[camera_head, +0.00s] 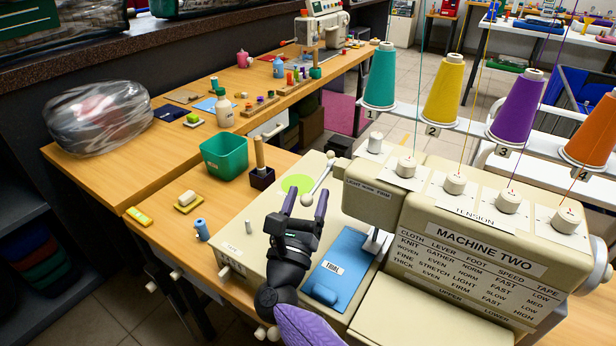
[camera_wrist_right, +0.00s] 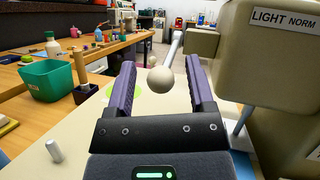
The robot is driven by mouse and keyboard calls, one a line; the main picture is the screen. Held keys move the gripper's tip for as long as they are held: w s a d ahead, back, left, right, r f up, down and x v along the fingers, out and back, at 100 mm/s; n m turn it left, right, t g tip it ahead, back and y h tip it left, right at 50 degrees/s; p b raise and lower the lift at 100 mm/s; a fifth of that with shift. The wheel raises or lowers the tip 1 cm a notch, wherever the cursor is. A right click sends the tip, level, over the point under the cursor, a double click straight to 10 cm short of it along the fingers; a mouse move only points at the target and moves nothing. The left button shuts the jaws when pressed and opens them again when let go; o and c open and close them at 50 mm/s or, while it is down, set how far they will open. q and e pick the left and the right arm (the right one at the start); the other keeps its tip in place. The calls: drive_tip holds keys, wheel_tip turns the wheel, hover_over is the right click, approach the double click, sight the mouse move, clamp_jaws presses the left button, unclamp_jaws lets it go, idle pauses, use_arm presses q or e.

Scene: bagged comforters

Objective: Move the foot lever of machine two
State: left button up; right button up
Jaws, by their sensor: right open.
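Machine two (camera_head: 470,240) is a beige sewing machine with a "MACHINE TWO" label and a settings chart on its front. Its foot lever (camera_head: 318,184) is a metal rod with a pale ball at its lower end, beside the "LIGHT NORM" label (camera_head: 369,189). In the right wrist view the ball (camera_wrist_right: 160,80) shows between the fingers, near their tips, with a gap on each side. My right gripper (camera_head: 305,204) is open and empty, its purple fingers pointing at the ball. Whether a finger touches the lever I cannot tell. My left gripper is not in view.
Several coloured thread cones, such as the yellow one (camera_head: 443,91), stand above the machine. A blue cloth labelled "TRIAL" (camera_head: 337,262) lies on the machine bed. A green bin (camera_head: 224,153) and a wooden peg in a dark block (camera_head: 262,177) stand on the table to the left.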

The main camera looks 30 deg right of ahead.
clamp_jaws()
idle(0.3)
idle(1.2)
